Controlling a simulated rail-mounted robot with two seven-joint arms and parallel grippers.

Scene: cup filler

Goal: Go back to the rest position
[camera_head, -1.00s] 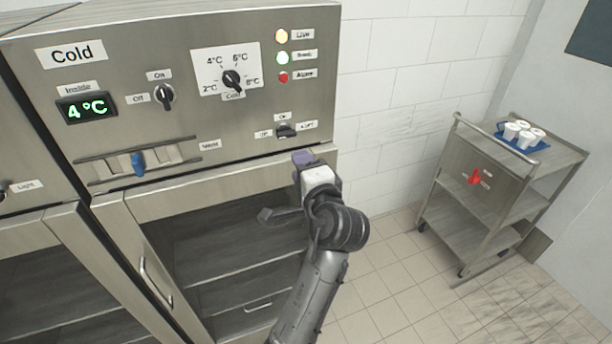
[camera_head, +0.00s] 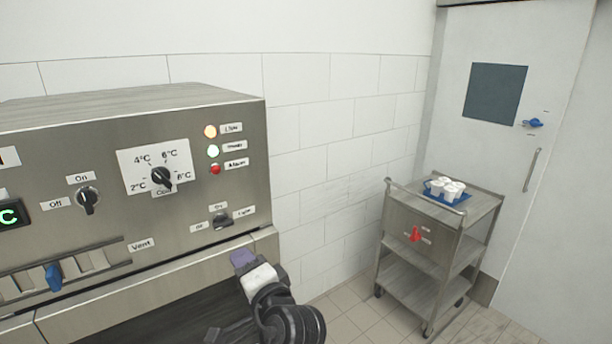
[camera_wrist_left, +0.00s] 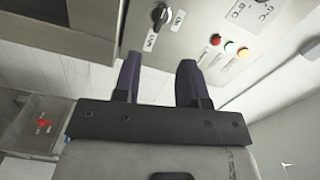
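My left gripper (camera_head: 243,258) is at the bottom of the head view, in front of the steel cabinet's lower right edge, below the light switch (camera_head: 222,220). In the left wrist view its two purple fingers (camera_wrist_left: 158,62) stand apart with nothing between them. A black switch knob (camera_wrist_left: 160,15) shows beyond the fingertips; I cannot tell the exact distance. My right gripper is in neither view.
The steel cabinet (camera_head: 110,215) carries a temperature dial (camera_head: 162,178), an on/off knob (camera_head: 88,199) and a blue vent slider (camera_head: 53,277). At the right, a trolley (camera_head: 440,235) holds white cups (camera_head: 452,190) on a blue tray (camera_head: 466,198). A door (camera_head: 490,150) stands behind. Floor shows between cabinet and trolley.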

